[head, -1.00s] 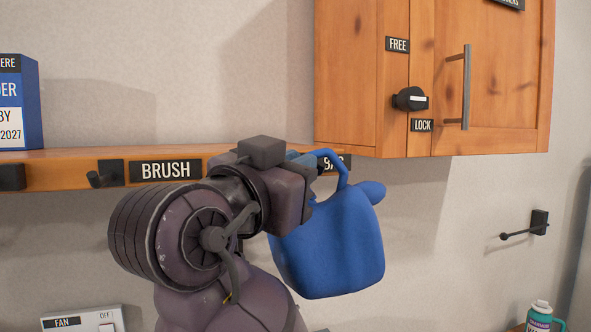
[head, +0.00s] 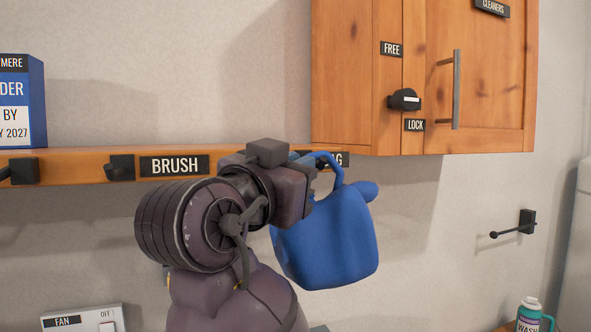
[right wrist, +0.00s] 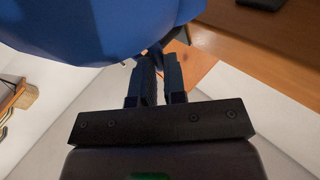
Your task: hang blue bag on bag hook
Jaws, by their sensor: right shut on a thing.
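The blue bag (head: 328,240) hangs below the wooden rail in the head view, its loop handle (head: 333,165) up at the rail's right end. My right gripper (head: 308,165) is shut on the bag near the handle, in front of the rail. In the right wrist view the closed fingers (right wrist: 155,82) reach up to the blue bag (right wrist: 100,25). The BAG label (head: 337,160) is partly covered by the gripper and handle. The bag hook is hidden or too unclear to make out, so I cannot tell whether the handle is around it. My left gripper is not in view.
The wooden rail (head: 85,160) carries a BRUSH label (head: 174,165) and dark hooks (head: 120,167). A blue box (head: 22,100) stands on it. A wooden cabinet (head: 350,70) is just above right. A wall peg (head: 514,230) and a bottle (head: 531,315) are at right.

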